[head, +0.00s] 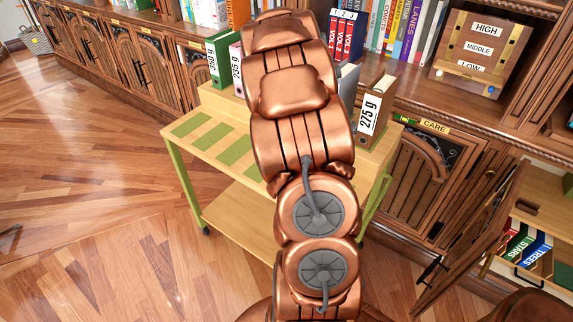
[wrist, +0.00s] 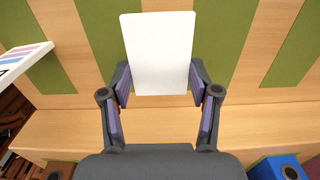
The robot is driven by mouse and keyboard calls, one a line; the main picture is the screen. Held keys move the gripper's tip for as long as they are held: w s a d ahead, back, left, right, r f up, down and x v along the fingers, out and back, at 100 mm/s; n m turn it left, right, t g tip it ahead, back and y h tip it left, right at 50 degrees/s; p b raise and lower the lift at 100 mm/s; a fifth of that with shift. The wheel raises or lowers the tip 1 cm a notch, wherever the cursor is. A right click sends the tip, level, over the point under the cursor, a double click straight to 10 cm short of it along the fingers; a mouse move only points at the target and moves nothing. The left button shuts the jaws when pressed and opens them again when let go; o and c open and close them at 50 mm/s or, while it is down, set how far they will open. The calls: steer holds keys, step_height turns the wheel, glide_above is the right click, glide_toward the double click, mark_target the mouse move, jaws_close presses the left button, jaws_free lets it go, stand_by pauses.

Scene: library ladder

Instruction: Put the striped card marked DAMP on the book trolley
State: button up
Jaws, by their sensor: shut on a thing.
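My gripper (wrist: 160,93) is shut on a plain white card (wrist: 158,50) in the wrist view, one finger at each side of its lower end. The face I see is blank, so I cannot tell whether stripes or the word DAMP are on its other side. The card shows against the green-striped top of the book trolley (wrist: 110,101); I cannot tell whether it touches. The trolley (head: 210,137) also shows in the head view, where my arm hides gripper and card. A white piece with pink and blue stripes (wrist: 22,58) shows at the wrist view's left edge.
Behind stand bookshelves, a CARE label (head: 435,127) and a HIGH, MIDDLE, LOW board (head: 480,48). A cabinet door (head: 470,240) hangs open at right.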

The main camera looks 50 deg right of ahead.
steer(key=shift+f, duration=1.5)
steer(key=shift+f, duration=0.15)
steer(key=o, duration=0.8)
